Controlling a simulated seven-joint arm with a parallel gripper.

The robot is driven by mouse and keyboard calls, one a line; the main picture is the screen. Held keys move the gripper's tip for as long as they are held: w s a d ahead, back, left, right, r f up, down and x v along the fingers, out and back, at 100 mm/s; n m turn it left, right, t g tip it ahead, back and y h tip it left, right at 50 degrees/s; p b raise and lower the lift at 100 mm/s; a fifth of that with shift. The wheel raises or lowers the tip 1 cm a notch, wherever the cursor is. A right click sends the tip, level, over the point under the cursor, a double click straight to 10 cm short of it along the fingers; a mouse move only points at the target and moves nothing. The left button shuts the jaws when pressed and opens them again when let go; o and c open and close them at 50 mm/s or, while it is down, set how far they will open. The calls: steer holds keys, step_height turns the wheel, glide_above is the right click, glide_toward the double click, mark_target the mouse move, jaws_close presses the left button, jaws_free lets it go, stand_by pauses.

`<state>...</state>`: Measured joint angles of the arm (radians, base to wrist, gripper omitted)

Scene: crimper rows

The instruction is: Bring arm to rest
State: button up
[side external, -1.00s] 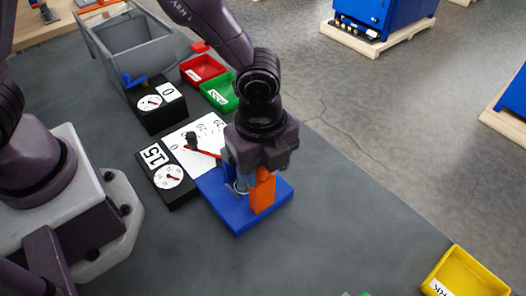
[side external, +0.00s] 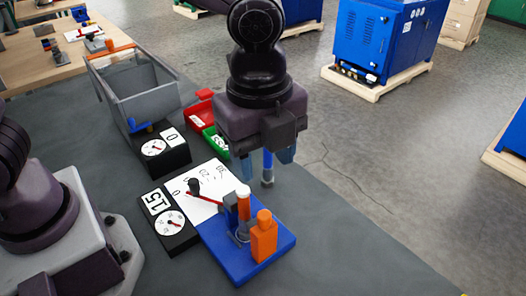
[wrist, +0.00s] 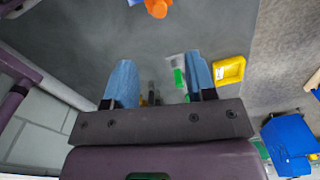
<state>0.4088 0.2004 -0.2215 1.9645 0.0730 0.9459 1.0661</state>
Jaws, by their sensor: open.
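My gripper (side external: 267,164) hangs above and behind the blue base (side external: 262,262) in the side view, fingers pointing down. Its two blue fingers are spread, and the wrist view (wrist: 162,88) shows nothing gripped between them. A narrow blue piece with a grey end (side external: 268,167) shows between the fingers in the side view; I cannot tell what it is. The crimper on the base has an orange upright block (side external: 264,238), a blue part and a red lever (side external: 205,198) over a white dial card (side external: 203,178). Orange also shows at the wrist view's top edge (wrist: 157,8).
Black dial boxes marked 15 (side external: 168,222) and 0 (side external: 160,153) stand left of the base. A grey bin (side external: 150,98), a red tray (side external: 199,112) and a green tray (side external: 215,143) stand behind. A yellow bin (wrist: 229,70) shows in the wrist view. The near right tabletop is clear.

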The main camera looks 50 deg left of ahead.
steer(key=s+a+r+n+t, duration=0.1)
steer(key=s+a+r+n, duration=0.2)
steer(key=a+n, duration=0.3)
steer(key=s+a+r+n+t, duration=0.2)
steer(key=s+a+n, duration=0.1)
steer(key=a+n, duration=0.4)
steer(key=s+a+r+n+t, duration=0.2)
steer(key=s+a+r+n, duration=0.1)
steer(key=a+n, duration=0.3)
steer(key=shift+s+a+r+n, duration=0.35)
steer(key=shift+s+a+n, duration=0.05)
steer(key=shift+a, duration=0.15)
